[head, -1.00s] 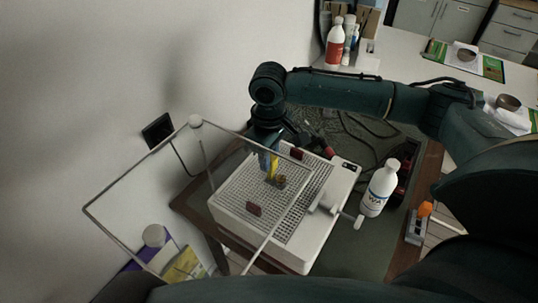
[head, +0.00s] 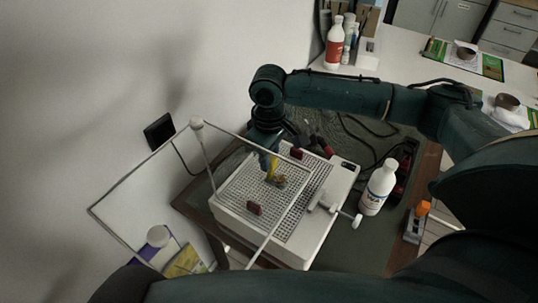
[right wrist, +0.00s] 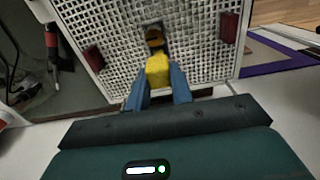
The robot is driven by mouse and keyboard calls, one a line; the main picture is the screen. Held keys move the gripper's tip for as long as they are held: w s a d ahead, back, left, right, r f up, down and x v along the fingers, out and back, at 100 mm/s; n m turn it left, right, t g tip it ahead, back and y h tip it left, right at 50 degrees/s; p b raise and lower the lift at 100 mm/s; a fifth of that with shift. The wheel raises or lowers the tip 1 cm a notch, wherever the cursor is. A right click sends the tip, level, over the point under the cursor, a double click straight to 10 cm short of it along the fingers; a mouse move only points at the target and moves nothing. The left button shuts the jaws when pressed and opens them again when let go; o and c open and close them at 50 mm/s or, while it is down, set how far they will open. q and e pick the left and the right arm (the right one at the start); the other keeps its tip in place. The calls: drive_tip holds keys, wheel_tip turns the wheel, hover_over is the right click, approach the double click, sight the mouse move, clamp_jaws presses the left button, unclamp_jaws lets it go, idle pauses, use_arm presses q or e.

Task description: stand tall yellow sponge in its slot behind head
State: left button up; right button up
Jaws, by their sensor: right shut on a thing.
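My right gripper (head: 270,150) points down over the perforated top of a white box (head: 290,248). It is shut on the yellow sponge (head: 272,167), which hangs upright with its lower end close to the grid. In the right wrist view the sponge (right wrist: 157,72) sits between the two blue fingers of the right gripper (right wrist: 159,85). A small brown piece (head: 280,181) is right beside the sponge's lower end, over a dark patch in the grid. I cannot tell whether the sponge touches the grid or is in a slot. My left gripper is out of view.
Dark red blocks stand on the grid, one behind (head: 296,153) and one in front (head: 254,208). A thin metal frame (head: 146,158) crosses over the box. A white bottle (head: 378,188) and an orange-topped item (head: 423,208) stand to the right. Cables lie behind.

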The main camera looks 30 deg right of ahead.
drive_tip(key=shift+f+b, duration=0.55)
drive_tip(key=shift+f, duration=2)
idle(1.6)
drive_tip(key=o, duration=1)
drive_tip(key=shift+r, duration=0.1)
drive_tip(key=shift+r+p, duration=0.6)
drive_tip(key=shift+r, duration=2.8)
